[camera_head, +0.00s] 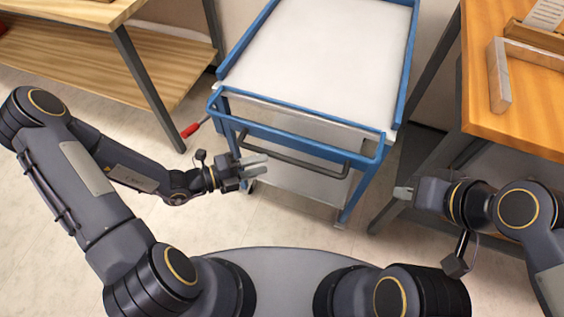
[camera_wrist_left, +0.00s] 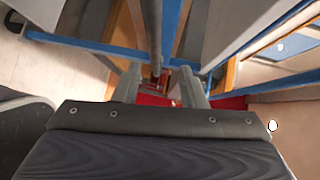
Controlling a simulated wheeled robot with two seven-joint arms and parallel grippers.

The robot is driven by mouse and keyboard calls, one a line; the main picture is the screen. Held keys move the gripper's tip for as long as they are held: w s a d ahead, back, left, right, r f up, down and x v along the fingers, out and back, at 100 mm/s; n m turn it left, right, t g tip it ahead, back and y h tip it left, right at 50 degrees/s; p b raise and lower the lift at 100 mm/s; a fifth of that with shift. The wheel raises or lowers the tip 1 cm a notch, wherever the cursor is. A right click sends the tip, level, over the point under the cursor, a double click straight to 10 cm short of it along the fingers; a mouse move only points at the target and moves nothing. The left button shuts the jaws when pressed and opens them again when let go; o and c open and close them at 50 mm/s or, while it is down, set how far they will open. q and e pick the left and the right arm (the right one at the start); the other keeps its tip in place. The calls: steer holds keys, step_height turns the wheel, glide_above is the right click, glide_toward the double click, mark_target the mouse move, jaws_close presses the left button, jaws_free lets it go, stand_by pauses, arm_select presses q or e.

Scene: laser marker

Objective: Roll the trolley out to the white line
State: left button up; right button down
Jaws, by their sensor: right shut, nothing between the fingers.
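The trolley (camera_head: 313,52) has a white top, a blue frame and a lower shelf. It stands between two wooden tables. Its dark handle bar (camera_head: 295,158) runs across the front, below the blue rail. My left gripper (camera_head: 265,163) is at the left part of this bar, fingers apart. In the left wrist view, the fingers (camera_wrist_left: 160,88) stand open with the dark bar (camera_wrist_left: 152,30) lined up between them; I cannot tell whether they touch it. My right gripper (camera_head: 404,192) is shut and empty, right of the trolley's front leg. No white line shows in either view.
A wooden table (camera_head: 530,106) with a grey angled block (camera_head: 499,80) stands close on the right. A wooden bench (camera_head: 110,72) stands on the left. A red-tipped lever (camera_head: 190,130) sticks out near the trolley's left side. Pale floor (camera_head: 45,215) is clear at front left.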

mark_target(284, 157)
arm_select(q)
steer(key=shift+n, duration=0.5)
steer(key=x, duration=0.2)
steer(key=b+x, duration=0.1)
steer(key=x, duration=0.2)
steer(key=f+x, duration=0.1)
steer(key=x, duration=0.2)
steer(key=shift+w+a+b, duration=0.1)
steer(key=shift+b, duration=0.2)
steer(key=shift+c, duration=0.4)
jaws_close()
